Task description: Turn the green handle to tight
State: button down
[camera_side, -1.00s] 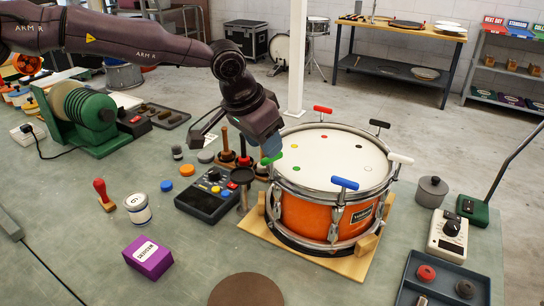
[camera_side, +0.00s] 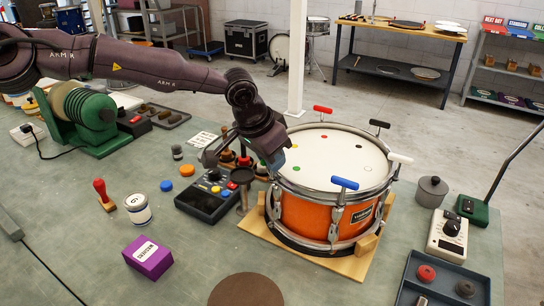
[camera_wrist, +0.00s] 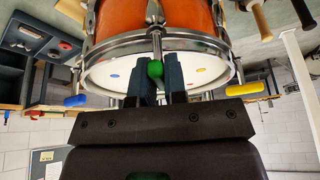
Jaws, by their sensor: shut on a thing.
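The orange drum (camera_side: 305,212) stands on a wooden base with its white head up and T-shaped handles around the rim. My gripper (camera_side: 277,160) is at the left side of the rim. In the wrist view the green handle (camera_wrist: 155,69) shows end-on between the two blue-grey fingers of my gripper (camera_wrist: 155,85), which are shut on it. The green handle is hidden behind my gripper in the side view. Its rod runs to the rim in the wrist view. I cannot tell how tight it is.
Nearby handles are red (camera_side: 322,109), blue (camera_side: 345,183), black (camera_side: 380,124), white (camera_side: 401,158) and yellow (camera_wrist: 245,89). A dark control box (camera_side: 208,198) stands close left of the drum. The bench front centre holds a brown disc (camera_side: 245,291).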

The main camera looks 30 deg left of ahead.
jog(key=shift+m, duration=0.5)
jog(key=m+g+h, duration=0.1)
jog(key=m, duration=0.2)
jog(key=shift+m+h, duration=0.3)
jog(key=shift+m, duration=0.1)
jog(key=m, duration=0.2)
jog(key=m+g, duration=0.1)
jog(key=m, duration=0.1)
jog(key=shift+g+h, duration=0.3)
jog(key=shift+h, duration=0.1)
jog(key=m+g, duration=0.1)
jog(key=m, duration=0.2)
jog(key=m+g, duration=0.1)
jog(key=m, duration=0.2)
jog(key=shift+h, duration=0.3)
jog(key=shift+w+m+g, duration=0.15)
jog(key=shift+m+g, duration=0.55)
jog(key=shift+m, duration=0.9)
jog(key=shift+a, duration=0.1)
jog(key=shift+m, duration=0.5)
